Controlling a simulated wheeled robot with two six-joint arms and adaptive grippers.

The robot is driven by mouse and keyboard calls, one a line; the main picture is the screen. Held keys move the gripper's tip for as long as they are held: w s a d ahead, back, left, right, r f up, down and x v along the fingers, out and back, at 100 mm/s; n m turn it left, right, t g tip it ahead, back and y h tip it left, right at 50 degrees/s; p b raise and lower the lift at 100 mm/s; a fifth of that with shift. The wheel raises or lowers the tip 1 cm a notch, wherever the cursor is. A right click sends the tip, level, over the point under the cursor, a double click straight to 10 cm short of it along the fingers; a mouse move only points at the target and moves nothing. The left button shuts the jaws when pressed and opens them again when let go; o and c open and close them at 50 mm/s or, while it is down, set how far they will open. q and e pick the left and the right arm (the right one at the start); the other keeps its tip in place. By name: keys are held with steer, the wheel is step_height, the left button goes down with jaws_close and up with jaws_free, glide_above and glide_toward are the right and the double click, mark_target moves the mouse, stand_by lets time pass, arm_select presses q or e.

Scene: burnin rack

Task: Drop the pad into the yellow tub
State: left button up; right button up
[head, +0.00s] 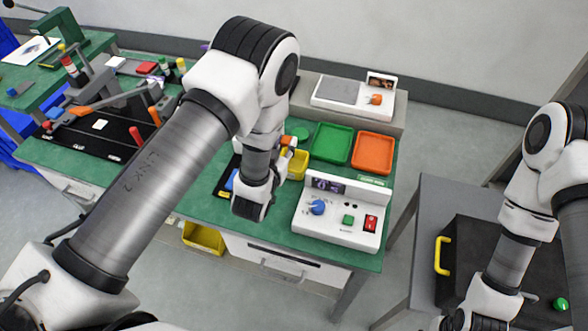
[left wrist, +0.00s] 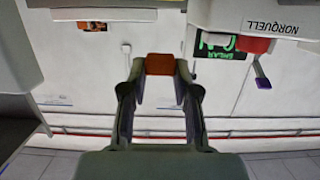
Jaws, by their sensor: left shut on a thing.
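The pad (left wrist: 160,64) is a small orange-red block between the fingertips of my left gripper (left wrist: 160,80), which is shut on it. In the head view the pad (head: 288,141) shows as a small orange patch beyond my left wrist. My left gripper (head: 284,152) is mostly hidden there by my own wrist. The yellow tub (head: 298,168) sits on the green bench, partly hidden behind my wrist. The pad appears over or near its far side; the exact height cannot be told. My right arm shows at the right, but its gripper is out of view.
A green tray (head: 332,144) and an orange tray (head: 373,153) stand right of the tub. A white control box (head: 340,218) with a blue knob stands in front. A white device (head: 353,96) sits on the back shelf. Another yellow bin (head: 203,238) hangs below the bench.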

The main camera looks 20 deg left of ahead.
arm_select(q)
steer(key=shift+s, duration=0.15)
steer(key=o, duration=0.8)
steer(key=v, duration=1.1)
steer(key=shift+s, duration=0.4)
